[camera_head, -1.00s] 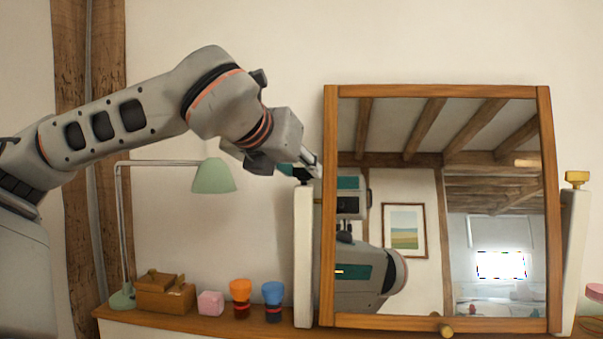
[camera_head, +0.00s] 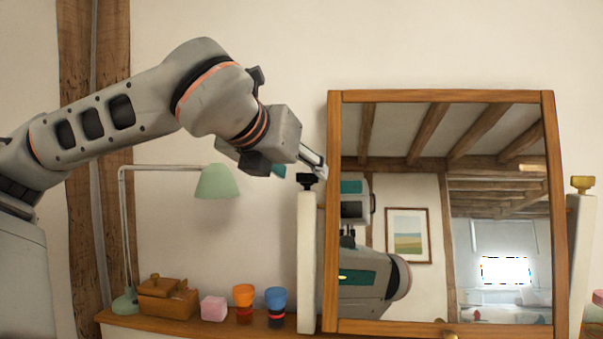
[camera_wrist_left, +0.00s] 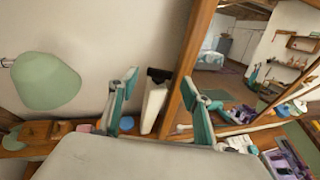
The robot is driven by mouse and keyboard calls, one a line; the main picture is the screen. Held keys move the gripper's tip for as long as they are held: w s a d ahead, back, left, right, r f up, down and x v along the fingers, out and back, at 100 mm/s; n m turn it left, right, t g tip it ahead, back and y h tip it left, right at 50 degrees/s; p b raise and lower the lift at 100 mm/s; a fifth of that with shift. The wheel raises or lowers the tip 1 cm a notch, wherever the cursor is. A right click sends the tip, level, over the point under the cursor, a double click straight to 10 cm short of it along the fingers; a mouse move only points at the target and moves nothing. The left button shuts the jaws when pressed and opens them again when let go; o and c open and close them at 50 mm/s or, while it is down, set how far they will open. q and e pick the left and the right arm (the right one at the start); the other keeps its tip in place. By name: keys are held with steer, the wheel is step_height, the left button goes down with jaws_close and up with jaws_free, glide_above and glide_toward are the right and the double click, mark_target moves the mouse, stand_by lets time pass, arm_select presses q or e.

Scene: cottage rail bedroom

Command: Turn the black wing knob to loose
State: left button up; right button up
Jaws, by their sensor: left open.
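The black wing knob (camera_head: 307,181) sits on top of the white left post (camera_head: 308,255) of the mirror stand. It also shows in the left wrist view (camera_wrist_left: 158,75), between the two teal-padded fingers in the picture. My left gripper (camera_head: 312,166) is open and empty, just above the knob in the head view. It appears apart from the knob, but the exact depth gap cannot be told. One finger hides part of the area behind it. In the left wrist view my left gripper (camera_wrist_left: 160,80) has its fingers spread wide. My right gripper is not in view.
The wood-framed mirror (camera_head: 334,230) stands right of the knob, close to my fingers.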

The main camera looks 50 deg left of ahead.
arm_select(q)
steer(key=v, duration=1)
steer(key=shift+f, duration=0.1)
